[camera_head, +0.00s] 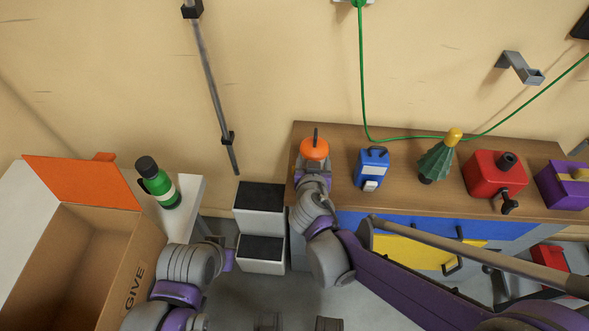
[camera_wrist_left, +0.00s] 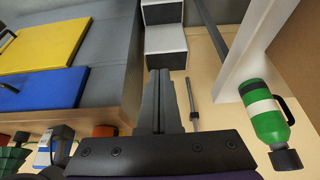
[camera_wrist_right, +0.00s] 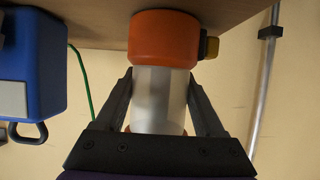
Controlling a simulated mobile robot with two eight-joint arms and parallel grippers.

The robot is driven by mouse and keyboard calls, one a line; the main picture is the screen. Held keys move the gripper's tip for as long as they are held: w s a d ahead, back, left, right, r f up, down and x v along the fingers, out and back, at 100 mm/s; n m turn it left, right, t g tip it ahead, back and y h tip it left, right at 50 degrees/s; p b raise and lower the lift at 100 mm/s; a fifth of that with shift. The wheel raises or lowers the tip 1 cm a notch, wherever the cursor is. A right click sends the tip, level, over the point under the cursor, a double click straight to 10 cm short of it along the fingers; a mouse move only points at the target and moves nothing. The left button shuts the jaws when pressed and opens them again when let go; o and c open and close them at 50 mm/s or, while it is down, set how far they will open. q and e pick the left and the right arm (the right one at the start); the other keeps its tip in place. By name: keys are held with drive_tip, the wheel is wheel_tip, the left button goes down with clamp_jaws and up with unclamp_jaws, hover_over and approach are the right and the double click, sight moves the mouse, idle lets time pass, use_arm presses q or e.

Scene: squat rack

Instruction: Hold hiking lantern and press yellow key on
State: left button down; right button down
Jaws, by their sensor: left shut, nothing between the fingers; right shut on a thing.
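The hiking lantern (camera_head: 314,149) has an orange cap with a dark handle and stands at the left end of the wooden cabinet top. In the right wrist view, which is upside down, its white cylinder (camera_wrist_right: 158,98) lies between the fingers of my right gripper (camera_wrist_right: 160,100), shut on it. Its orange base (camera_wrist_right: 165,38) is at the wooden top. The yellow key (camera_wrist_right: 211,47) sticks out from the side of that base. My left gripper (camera_wrist_left: 160,90) is shut and empty, low left of the cabinet and apart from the lantern.
A blue device (camera_head: 371,168), a green lantern-like item (camera_head: 436,160), a red box (camera_head: 494,174) and a purple box (camera_head: 566,185) stand along the cabinet top. A green bottle (camera_head: 158,184), black-topped steps (camera_head: 259,212) and an open cardboard box (camera_head: 92,245) are at left.

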use_arm(q)
drive_tip(key=shift+w+d, duration=0.1)
drive_tip(key=w+d+n+t+h, duration=0.1)
drive_tip(key=w+d+n+h, duration=0.15)
drive_tip(key=w+n, duration=0.35)
drive_tip(key=w+d+n+h, duration=0.2)
drive_tip(key=w+n+h, duration=0.2)
drive_tip(key=w, duration=0.3)
drive_tip(key=w+a+n+t+h, duration=0.5)
drive_tip(key=w+a+n, duration=0.1)
drive_tip(key=w+n, duration=0.4)
drive_tip(key=d, duration=0.9)
drive_tip(key=shift+t, duration=0.4)
drive_tip(key=shift+s+d+f, duration=0.1)
drive_tip(key=shift+d, duration=0.05)
idle(0.6)
drive_tip(key=shift+d, duration=0.4)
